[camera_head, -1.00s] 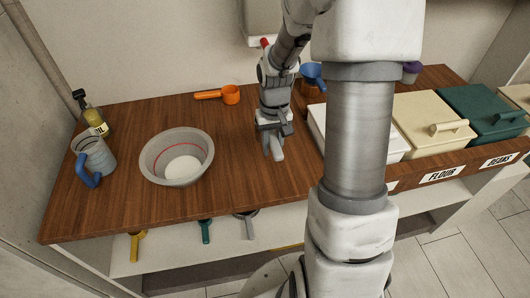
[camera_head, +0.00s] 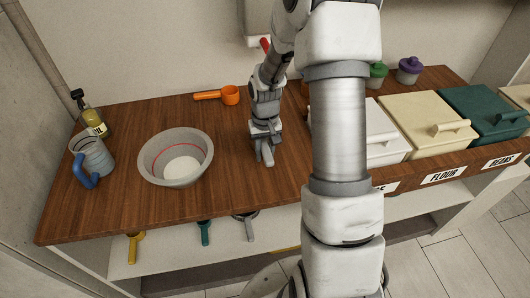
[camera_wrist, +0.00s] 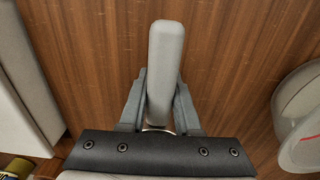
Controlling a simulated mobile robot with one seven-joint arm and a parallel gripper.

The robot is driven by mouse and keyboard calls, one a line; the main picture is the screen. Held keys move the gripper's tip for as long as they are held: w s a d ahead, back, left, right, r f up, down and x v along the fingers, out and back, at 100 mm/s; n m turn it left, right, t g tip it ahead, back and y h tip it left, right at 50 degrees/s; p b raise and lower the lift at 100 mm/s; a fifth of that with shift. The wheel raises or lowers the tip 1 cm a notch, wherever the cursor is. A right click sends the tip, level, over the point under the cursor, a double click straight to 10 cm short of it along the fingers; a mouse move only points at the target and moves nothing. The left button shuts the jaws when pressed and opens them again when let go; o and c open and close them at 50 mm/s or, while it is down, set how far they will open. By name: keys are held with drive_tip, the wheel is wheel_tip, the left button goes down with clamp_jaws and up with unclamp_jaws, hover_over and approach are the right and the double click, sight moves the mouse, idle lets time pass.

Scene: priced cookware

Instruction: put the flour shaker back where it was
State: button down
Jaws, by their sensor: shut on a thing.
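My gripper (camera_wrist: 158,100) is shut on a smooth grey bar-shaped thing (camera_wrist: 165,62), rounded at its end, above the wooden counter. A small copper-coloured patch shows at its base, between my fingers. In the head view my gripper (camera_head: 264,152) is between the grey bowl and the white bin. I cannot tell whether the grey thing is part of the flour shaker. A green-lidded jar (camera_head: 377,75) and a purple-lidded jar (camera_head: 409,71) stand behind the bins; no label on them is readable.
The grey bowl (camera_head: 150,165) holds something white. A blue-handled jug (camera_head: 95,155) and a bottle (camera_head: 93,122) stand at left. An orange scoop (camera_head: 230,95) lies behind. The white bin (camera_head: 385,140) and the cream flour bin (camera_head: 425,115) stand at right. Counter (camera_head: 235,185) is clear in front.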

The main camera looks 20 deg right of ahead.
drive_tip(key=c, duration=0.6)
unclamp_jaws()
drive_tip(key=shift+f, duration=0.1)
